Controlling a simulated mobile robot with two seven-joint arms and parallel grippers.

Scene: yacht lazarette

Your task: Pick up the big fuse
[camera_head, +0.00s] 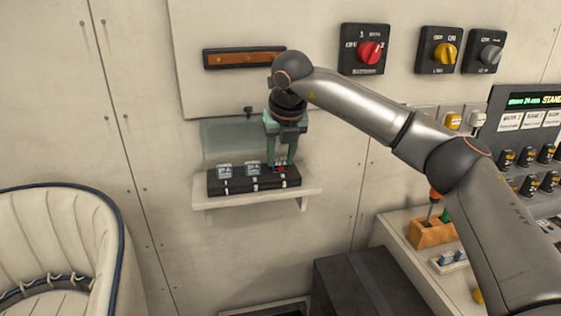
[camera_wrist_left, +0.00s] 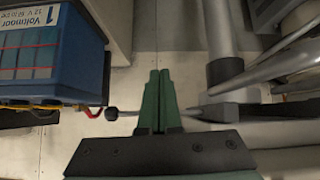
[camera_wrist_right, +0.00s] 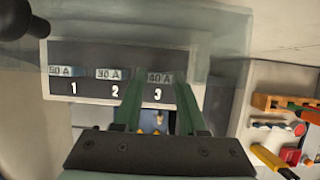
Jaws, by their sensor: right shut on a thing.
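A black fuse block (camera_head: 240,187) sits on a small white wall shelf. My right gripper (camera_head: 280,166) reaches down at the right end of the block. That fuse still appears at the block. In the head view the fingers mostly hide it. My left gripper (camera_wrist_left: 158,75) is shut and empty, away from the block.
A clear cover (camera_head: 228,134) stands raised behind the block. Rotary switches, one of them red (camera_head: 370,52), are on the wall above right. An orange tool holder (camera_head: 430,233) is at right, a cream seat (camera_head: 60,245) at left. A blue battery (camera_wrist_left: 50,55) is near my left gripper.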

